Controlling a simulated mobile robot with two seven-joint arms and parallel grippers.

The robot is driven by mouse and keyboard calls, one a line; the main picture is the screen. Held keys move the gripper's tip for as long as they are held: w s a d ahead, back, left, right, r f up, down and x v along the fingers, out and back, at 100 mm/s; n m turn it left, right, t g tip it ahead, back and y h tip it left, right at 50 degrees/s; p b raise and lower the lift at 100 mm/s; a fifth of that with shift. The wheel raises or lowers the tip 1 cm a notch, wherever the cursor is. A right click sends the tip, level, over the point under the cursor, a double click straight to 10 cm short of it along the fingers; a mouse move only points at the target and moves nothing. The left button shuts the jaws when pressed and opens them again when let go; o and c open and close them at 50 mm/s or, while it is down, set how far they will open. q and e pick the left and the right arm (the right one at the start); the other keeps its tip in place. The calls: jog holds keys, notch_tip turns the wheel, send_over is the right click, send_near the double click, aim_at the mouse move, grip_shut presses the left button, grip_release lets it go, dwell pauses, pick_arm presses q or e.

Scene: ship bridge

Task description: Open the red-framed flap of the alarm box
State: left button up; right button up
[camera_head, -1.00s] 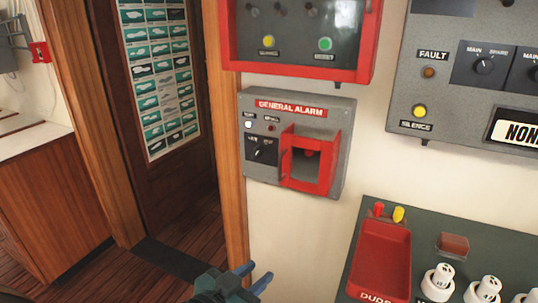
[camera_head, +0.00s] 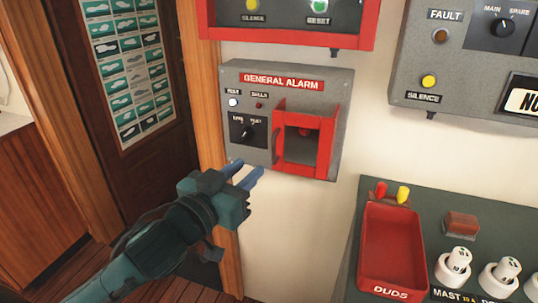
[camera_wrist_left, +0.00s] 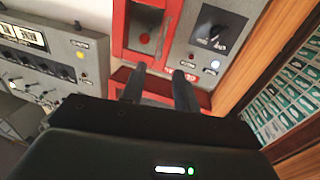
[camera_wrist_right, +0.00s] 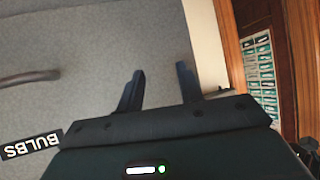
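The grey general alarm box (camera_head: 255,151) hangs on the wall in the middle of the head view. Its red-framed flap (camera_head: 325,142) is shut over a red button, with a dark handle on its left edge. My left gripper (camera_head: 246,177) is just below and left of the flap, open and empty, apart from the handle. In the left wrist view its two fingers (camera_wrist_left: 158,90) point toward the box, with the flap (camera_wrist_left: 125,50) ahead of them. My right gripper (camera_wrist_right: 158,88) is open and empty in the right wrist view, before a grey surface; it is outside the head view.
A red-framed panel (camera_head: 285,38) is above the alarm box and a grey fault panel (camera_head: 445,75) is to the right. A red duds tray (camera_head: 393,250) and white bulbs sit on a panel at lower right. A wooden door frame (camera_head: 213,110) is close on the left.

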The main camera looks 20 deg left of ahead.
pick_arm(q)
jog(key=p, duration=0.1)
send_near(298, 151)
jog(key=w+a+r, duration=0.2)
jog(key=w, duration=0.3)
jog(key=shift+a+r, duration=0.3)
jog(key=shift+a, duration=0.05)
jog(key=shift+c, duration=0.4)
grip_shut()
